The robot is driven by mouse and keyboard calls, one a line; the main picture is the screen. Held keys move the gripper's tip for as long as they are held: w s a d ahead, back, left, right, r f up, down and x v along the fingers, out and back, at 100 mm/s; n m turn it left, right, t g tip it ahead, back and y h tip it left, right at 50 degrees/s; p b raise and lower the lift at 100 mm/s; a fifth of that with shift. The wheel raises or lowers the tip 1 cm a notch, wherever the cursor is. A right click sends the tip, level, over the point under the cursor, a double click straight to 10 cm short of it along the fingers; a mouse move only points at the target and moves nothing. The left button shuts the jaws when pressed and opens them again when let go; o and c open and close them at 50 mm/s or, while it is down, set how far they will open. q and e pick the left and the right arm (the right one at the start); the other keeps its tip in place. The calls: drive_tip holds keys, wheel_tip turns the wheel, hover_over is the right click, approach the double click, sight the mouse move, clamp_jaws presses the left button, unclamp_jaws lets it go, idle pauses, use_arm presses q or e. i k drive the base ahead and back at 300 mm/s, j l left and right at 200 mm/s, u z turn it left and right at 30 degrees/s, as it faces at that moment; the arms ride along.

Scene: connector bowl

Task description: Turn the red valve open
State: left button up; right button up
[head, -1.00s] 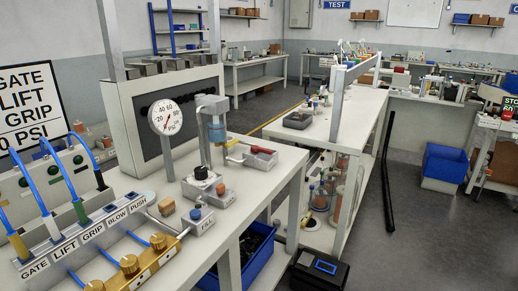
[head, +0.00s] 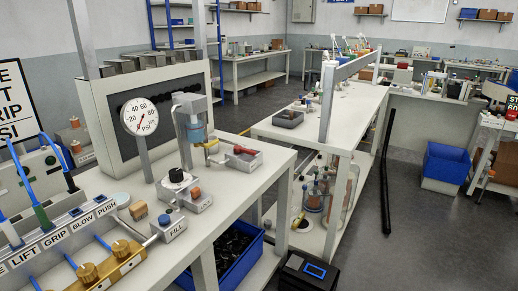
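A small red piece (head: 244,150) shows on the workbench, at a grey block or tray (head: 247,161) right of the clear blue cylinder unit (head: 196,134). It looks like a lever or handle, but it is too small to tell whether it is the red valve or how it is turned. A yellow piece (head: 210,144) sits just left of it. The pressure gauge (head: 140,116) stands on a post to the left. Neither of my grippers shows in the head view.
The FILL block (head: 173,229) with a blue knob and a block with a black knob (head: 177,176) stand nearer. Brass fittings (head: 88,272) line the front left. A blue bin (head: 235,256) is under the bench. Open floor (head: 425,235) lies to the right.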

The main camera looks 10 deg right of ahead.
sight(237, 148)
drive_tip(key=i+l, duration=0.1)
drive_tip(key=l, duration=0.45)
drive_tip(key=i+l, duration=0.15)
drive_tip(key=l, duration=0.4)
drive_tip(key=i+l+u, duration=0.1)
drive_tip(key=l, duration=0.45)
drive_tip(key=i+l, duration=0.1)
drive_tip(key=l, duration=0.45)
